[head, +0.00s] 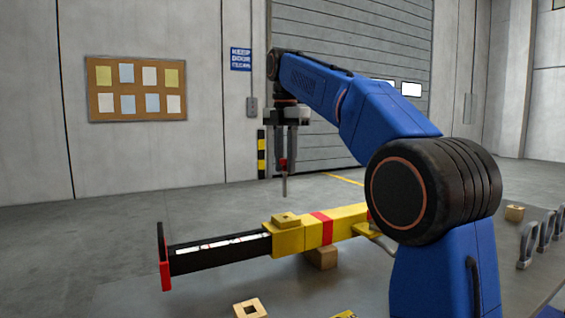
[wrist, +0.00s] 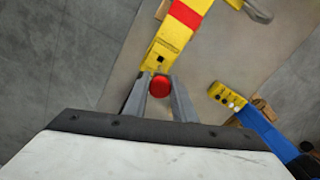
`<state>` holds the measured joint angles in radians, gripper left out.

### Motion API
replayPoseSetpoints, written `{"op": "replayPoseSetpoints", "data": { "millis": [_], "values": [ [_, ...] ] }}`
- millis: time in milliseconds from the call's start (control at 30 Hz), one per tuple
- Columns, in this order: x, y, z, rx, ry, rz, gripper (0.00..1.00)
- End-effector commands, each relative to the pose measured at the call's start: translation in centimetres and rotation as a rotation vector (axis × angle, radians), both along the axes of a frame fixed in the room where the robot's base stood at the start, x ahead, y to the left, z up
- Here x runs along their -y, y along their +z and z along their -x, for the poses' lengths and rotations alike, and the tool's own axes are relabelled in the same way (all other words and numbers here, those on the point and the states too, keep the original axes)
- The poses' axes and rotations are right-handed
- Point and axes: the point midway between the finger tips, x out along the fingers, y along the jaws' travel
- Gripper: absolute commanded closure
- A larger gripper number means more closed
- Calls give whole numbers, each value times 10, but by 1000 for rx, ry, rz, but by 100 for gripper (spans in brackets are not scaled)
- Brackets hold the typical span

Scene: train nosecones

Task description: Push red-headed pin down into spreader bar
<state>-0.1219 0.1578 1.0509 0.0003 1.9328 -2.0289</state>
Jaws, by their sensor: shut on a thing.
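The red-headed pin (head: 284,178) hangs upright from my gripper (head: 285,160), its grey shank pointing down. Its red head (wrist: 160,86) shows between the two fingers in the wrist view, with my gripper (wrist: 160,90) shut on it. The yellow and black spreader bar (head: 318,230) lies below on the table, with a red band and a yellow block with a hole (head: 286,219) on top. The pin tip is above this block and apart from it. In the wrist view the bar's yellow end (wrist: 165,45) shows a dark square hole just beyond the pin head.
A wooden block (head: 321,258) sits under the bar. A holed wooden block (head: 250,309) lies at the table's front, another (head: 515,213) at the right beside metal shackles (head: 535,240). A yellow box with buttons (wrist: 227,97) shows at right in the wrist view.

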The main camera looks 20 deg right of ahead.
Motion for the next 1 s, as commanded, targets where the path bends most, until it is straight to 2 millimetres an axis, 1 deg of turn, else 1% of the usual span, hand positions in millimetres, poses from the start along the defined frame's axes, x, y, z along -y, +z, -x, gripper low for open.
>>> {"op": "replayPoseSetpoints", "data": {
  "millis": [133,233,500,1000],
  "values": [
    [0,0,0,0,-23,0,100],
    [0,0,0,0,-74,0,100],
    [2,0,0,-1,-294,0,100],
    [2,-27,0,-1,-285,0,100]
  ]
}}
